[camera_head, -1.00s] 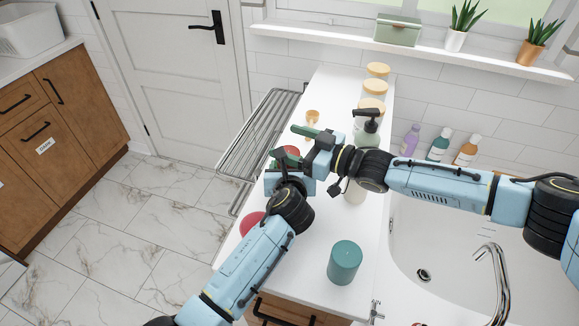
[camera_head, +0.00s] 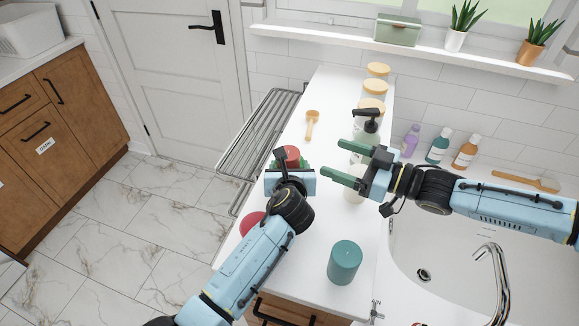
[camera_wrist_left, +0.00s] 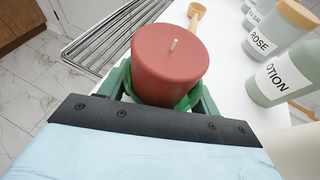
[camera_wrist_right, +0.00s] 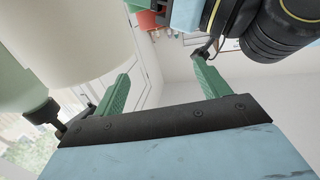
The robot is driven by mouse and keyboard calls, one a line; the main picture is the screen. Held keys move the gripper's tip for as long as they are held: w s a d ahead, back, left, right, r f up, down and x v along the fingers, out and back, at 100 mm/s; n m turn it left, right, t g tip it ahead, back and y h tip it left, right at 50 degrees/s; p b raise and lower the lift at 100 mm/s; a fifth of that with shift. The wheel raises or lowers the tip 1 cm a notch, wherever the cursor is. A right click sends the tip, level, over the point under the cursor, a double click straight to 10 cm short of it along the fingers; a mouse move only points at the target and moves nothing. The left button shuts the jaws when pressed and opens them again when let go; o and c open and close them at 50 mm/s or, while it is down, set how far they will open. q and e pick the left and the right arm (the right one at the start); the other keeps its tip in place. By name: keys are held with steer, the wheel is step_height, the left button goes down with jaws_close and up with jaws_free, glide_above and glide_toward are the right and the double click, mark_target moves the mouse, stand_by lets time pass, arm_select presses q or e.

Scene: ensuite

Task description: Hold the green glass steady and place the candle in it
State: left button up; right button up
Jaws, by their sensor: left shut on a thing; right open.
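A red candle (camera_wrist_left: 170,60) with a white wick sits in the mouth of the green glass (camera_wrist_left: 188,101), its upper part standing above the rim. In the left wrist view it looks slightly tilted, and I cannot tell how deep it sits. My left gripper (camera_head: 290,167) is shut around the glass, with a finger on each side. In the head view the candle's top (camera_head: 291,153) shows just beyond this gripper, which hides most of the glass. My right gripper (camera_head: 340,159) is open and empty, to the right of the candle and apart from it, near the lotion bottle.
A pump bottle (camera_head: 367,126) and jars with wooden lids (camera_head: 372,105) line the counter's right side. A wooden scoop (camera_head: 312,124) lies behind the glass. Another red object (camera_head: 251,223) and a teal cylinder (camera_head: 344,262) stand nearer. A wire rack (camera_head: 255,145) borders the left; the sink is right.

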arm_select(q)
steer(key=o, duration=1.1)
